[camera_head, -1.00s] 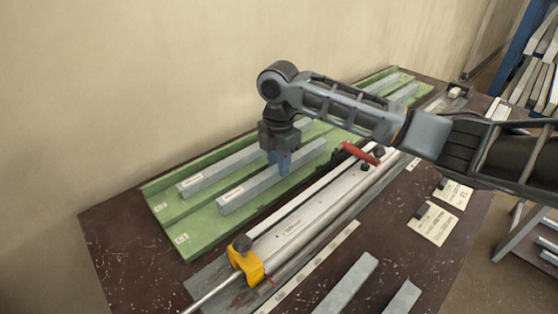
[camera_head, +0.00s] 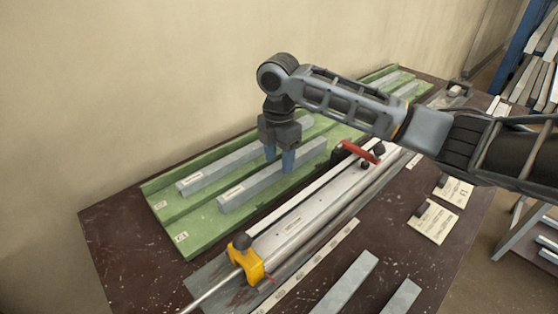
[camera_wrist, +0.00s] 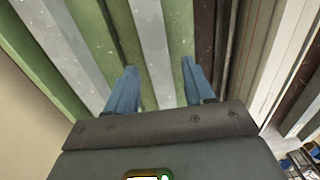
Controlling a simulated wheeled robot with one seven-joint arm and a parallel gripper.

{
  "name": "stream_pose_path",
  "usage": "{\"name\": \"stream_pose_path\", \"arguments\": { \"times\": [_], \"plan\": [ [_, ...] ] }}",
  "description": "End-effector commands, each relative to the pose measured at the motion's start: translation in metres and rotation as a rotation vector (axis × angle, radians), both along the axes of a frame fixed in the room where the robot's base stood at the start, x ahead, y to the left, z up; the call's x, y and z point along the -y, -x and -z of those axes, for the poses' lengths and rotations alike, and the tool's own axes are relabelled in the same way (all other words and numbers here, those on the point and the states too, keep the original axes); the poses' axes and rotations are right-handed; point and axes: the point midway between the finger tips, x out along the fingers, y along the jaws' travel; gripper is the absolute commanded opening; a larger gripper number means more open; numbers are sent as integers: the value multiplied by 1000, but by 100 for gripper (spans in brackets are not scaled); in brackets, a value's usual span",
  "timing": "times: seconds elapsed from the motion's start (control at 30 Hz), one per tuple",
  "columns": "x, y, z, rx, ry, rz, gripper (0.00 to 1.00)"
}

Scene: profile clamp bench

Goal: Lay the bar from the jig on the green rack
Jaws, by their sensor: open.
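The green rack (camera_head: 172,214) lies along the wall with several grey bars in its grooves. One bar (camera_head: 245,191) lies in the groove nearest the jig, and another bar (camera_head: 205,176) lies in the groove behind it. My gripper (camera_head: 279,160) is open over the nearer bar, its blue fingers low on either side of it. In the wrist view, that bar (camera_wrist: 152,40) runs between the spread fingertips (camera_wrist: 158,82). The jig (camera_head: 310,208) is a long pale rail with a yellow clamp (camera_head: 246,262) and a red handle (camera_head: 361,153); I see no separate bar in it.
Two loose grey bars (camera_head: 347,284) lie on the dark bench (camera_head: 120,240) at the front. Labelled cards (camera_head: 433,222) with dark knobs lie at the right. A wall rises close behind the rack. Shelving with more bars (camera_head: 535,75) stands at the far right.

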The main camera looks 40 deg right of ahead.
Motion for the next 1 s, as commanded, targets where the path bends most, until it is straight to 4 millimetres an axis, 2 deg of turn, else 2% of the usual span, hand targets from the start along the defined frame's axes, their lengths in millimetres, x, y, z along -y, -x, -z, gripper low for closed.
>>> {"name": "stream_pose_path", "arguments": {
  "times": [0.3,0.5,0.7,1.0],
  "plan": [
    [0,-1,-63,5,2,-2,53],
    [0,-1,-95,3,1,-2,53],
    [0,0,-109,1,0,-2,53],
    [0,0,-111,1,0,-1,53]
  ]
}}
